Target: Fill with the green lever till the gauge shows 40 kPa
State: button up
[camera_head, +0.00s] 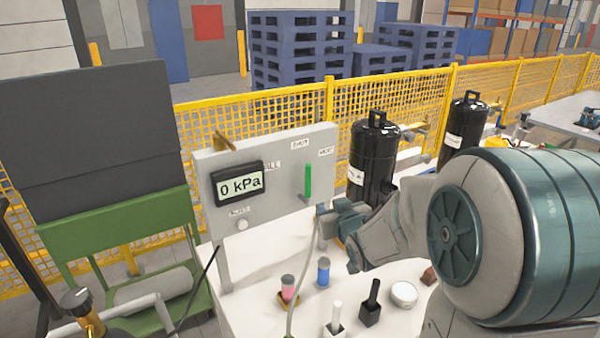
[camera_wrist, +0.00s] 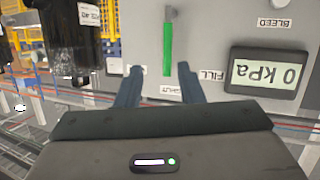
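The green lever (camera_head: 308,180) stands upright on the grey panel (camera_head: 270,210). The gauge (camera_head: 238,184) on the same panel reads 0 kPa. In the wrist view, which is upside down, the lever (camera_wrist: 168,48) and the gauge (camera_wrist: 265,72) show again, with SHUT and FILL labels close to the lever. My gripper (camera_head: 328,214) is in front of the panel, a little below and right of the lever in the head view. In the wrist view my gripper (camera_wrist: 160,70) is open, with nothing held. The lever's end appears between the fingertips; I cannot tell the remaining distance.
Two black tanks (camera_head: 374,160) stand right of the panel. A yellow fence (camera_head: 420,105) runs behind.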

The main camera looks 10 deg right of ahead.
aim_at(310, 174)
jog(key=w+a+t+p, duration=0.1)
jog(key=w, duration=0.4)
jog(key=w+a+t+y, duration=0.1)
jog(key=w, duration=0.4)
jog(key=w+r+t+y+p, duration=0.1)
jog(key=w, duration=0.5)
jog(key=shift+a+p, duration=0.35)
jog(key=shift+a, duration=0.05)
jog(key=shift+f, duration=0.1)
grip_shut()
